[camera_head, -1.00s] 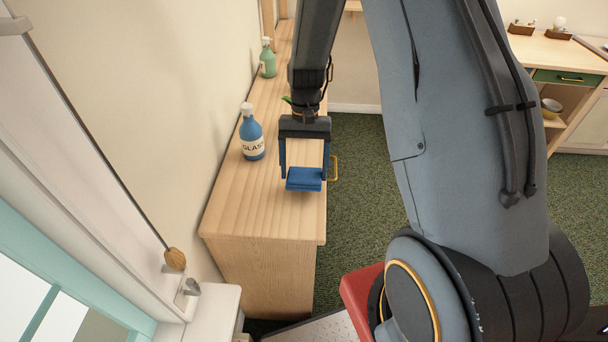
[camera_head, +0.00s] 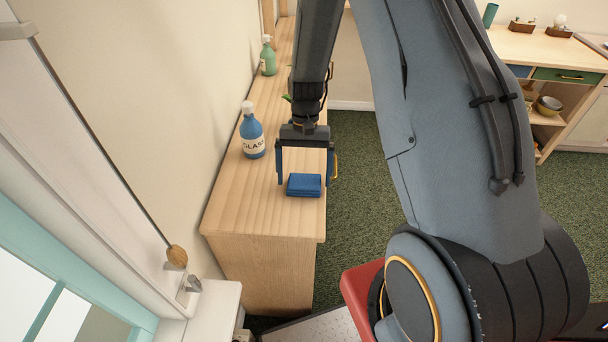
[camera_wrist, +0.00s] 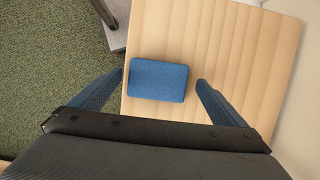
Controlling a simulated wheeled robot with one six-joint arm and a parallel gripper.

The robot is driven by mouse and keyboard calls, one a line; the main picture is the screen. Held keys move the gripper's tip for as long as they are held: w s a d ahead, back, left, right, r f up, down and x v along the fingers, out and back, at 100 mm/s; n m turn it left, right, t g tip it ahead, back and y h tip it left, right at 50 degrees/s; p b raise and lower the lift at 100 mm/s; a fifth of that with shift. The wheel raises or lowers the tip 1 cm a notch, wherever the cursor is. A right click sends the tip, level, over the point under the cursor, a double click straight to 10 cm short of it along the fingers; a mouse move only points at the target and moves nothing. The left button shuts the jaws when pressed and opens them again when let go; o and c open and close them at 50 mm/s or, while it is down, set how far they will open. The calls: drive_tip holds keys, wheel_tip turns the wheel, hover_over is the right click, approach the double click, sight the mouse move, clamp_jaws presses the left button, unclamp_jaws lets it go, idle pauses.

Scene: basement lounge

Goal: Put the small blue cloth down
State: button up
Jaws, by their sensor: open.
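The small blue cloth (camera_head: 304,185) is a folded rectangular pad lying flat on the wooden counter top, near its front end. In the wrist view the cloth (camera_wrist: 158,80) lies on the bare wood near the counter's edge. My gripper (camera_head: 306,182) is open around and just above the cloth. In the wrist view, gaps show between the cloth and both fingers (camera_wrist: 162,82), so it is not held.
A blue glass-cleaner bottle (camera_head: 252,132) stands on the wooden counter (camera_head: 245,205) left of my gripper, near the wall. A green bottle (camera_head: 268,56) stands farther back. Another counter (camera_head: 550,50) with a drawer and bowls is at the far right. Green carpet (camera_head: 355,170) lies between.

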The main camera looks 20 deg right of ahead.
drive_tip(key=b+v, duration=0.4)
drive_tip(key=v, duration=0.7)
wheel_tip(320, 180, up, 4)
drive_tip(key=n+t, duration=0.2)
hover_over(310, 189)
drive_tip(key=s+n+t+h, duration=0.1)
drive_tip(key=s+n+t, duration=0.1)
drive_tip(key=s, duration=0.5)
drive_tip(key=shift+s+a+n+t, duration=0.3)
drive_tip(key=shift+s+a+t, duration=0.05)
drive_tip(key=shift+t, duration=0.05)
